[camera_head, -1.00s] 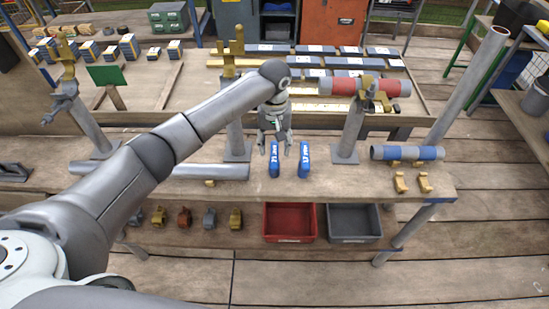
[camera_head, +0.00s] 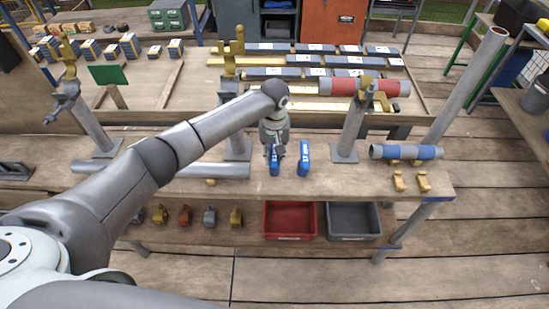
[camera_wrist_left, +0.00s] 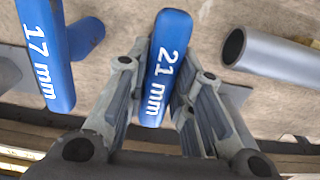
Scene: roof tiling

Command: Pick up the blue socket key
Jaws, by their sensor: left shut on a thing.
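Two blue socket keys stand side by side on the wooden bench in the head view. The left one (camera_head: 274,169) reads "21 mm" in the left wrist view (camera_wrist_left: 162,70). The other key (camera_head: 304,160) reads "17 mm" in the wrist view (camera_wrist_left: 45,50) and stands free, just right of my gripper. My left gripper (camera_head: 275,153) reaches down from above and is shut on the 21 mm key; its fingers (camera_wrist_left: 158,90) lie on both sides of the handle. The key's lower end is hidden in the wrist view. My right gripper is not in view.
A grey pipe (camera_head: 212,170) lies on the bench to the left, and a blue-grey pipe (camera_head: 407,152) rests to the right. Grey posts stand behind the keys on both sides. Red (camera_head: 290,221) and grey (camera_head: 353,222) bins sit below the bench's front edge.

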